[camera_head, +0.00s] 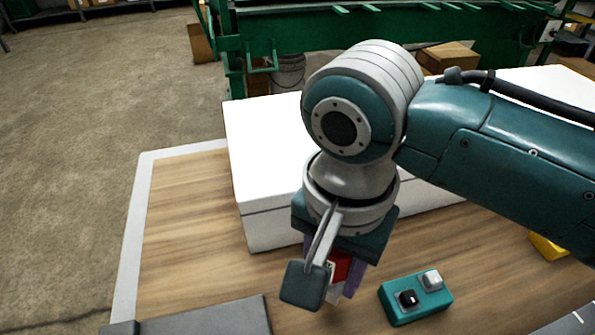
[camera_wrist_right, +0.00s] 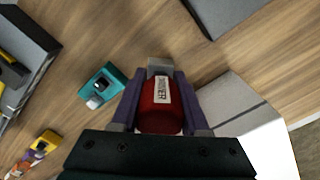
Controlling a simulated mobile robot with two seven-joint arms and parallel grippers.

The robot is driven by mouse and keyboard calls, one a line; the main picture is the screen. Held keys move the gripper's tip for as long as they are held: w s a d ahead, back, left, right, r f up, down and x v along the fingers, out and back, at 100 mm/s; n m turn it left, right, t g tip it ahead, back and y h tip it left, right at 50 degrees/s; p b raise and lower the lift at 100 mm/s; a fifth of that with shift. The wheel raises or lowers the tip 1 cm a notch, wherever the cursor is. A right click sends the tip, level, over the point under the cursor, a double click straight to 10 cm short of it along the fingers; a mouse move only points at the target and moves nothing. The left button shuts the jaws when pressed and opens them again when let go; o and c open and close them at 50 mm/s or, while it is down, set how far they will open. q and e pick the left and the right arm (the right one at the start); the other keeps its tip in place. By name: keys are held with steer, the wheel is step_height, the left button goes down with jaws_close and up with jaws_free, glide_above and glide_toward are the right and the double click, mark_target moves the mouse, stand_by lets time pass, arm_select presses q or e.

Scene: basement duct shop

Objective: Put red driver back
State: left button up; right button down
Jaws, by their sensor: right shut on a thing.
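The red driver (camera_wrist_right: 160,117) is between the purple fingers of my right gripper (camera_wrist_right: 157,90) in the right wrist view. It has a white label with dark lettering and a grey block at its far end. In the head view the driver (camera_head: 340,267) is partly hidden by my wrist. There my right gripper (camera_head: 336,284) points down over the wooden table, shut on the driver. I cannot tell whether the driver's lower end touches the table. My left gripper is not in view.
A teal box (camera_head: 398,310) with a black and a white knob sits right of the gripper. A white box (camera_head: 262,180) stands behind. A grey slab (camera_head: 225,318) lies at front left. A grey tray (camera_wrist_right: 45,48) holds a yellow-and-black tool. A yellow item (camera_head: 546,246) lies far right.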

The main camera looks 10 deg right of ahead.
mark_target(330, 286)
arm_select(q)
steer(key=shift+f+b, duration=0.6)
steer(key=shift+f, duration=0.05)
arm_select(e)
step_height(330, 286, down, 4)
steer(key=shift+r, duration=0.25)
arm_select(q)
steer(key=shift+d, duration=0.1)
arm_select(e)
steer(key=shift+f, duration=0.3)
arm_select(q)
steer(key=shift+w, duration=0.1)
arm_select(e)
steer(key=shift+f, duration=0.1)
steer(key=shift+c, duration=2)
jaws_free()
